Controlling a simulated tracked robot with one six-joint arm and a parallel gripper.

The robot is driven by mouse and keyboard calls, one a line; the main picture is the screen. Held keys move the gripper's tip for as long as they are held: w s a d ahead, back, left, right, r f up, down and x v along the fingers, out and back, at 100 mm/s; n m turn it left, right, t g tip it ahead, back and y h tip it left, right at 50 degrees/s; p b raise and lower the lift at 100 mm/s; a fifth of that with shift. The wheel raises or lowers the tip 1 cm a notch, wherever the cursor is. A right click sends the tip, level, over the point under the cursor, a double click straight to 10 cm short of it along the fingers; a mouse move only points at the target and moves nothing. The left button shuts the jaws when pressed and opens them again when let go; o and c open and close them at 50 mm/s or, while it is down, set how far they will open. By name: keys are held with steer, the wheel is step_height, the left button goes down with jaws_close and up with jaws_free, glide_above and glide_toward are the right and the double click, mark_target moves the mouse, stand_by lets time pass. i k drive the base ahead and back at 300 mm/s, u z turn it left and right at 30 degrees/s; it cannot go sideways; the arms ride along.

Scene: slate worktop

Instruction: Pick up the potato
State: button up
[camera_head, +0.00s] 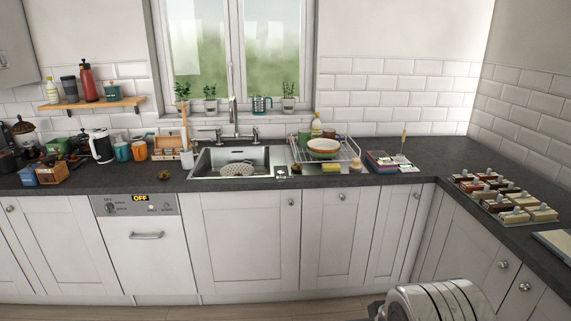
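A small brown lump (165,176) lies on the dark worktop, left of the sink. It may be the potato, but it is too small to tell. No other thing in view is clearly a potato. My gripper does not show in this view.
The sink (204,171) holds a pale perforated object (238,169). To its right stand a dish rack (345,152) with bowls and a stack of books (388,161). Mugs (139,150) and a kettle (102,146) crowd the left. A metallic rounded body (440,302) rises at the bottom right.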

mark_target(297, 167)
steer(key=u, duration=0.35)
steer(key=i, duration=0.6)
steer(key=u, duration=0.8)
steer(key=i, duration=1.6)
steer(key=z, duration=0.7)
steer(key=i, duration=0.5)
steer(key=z, duration=0.3)
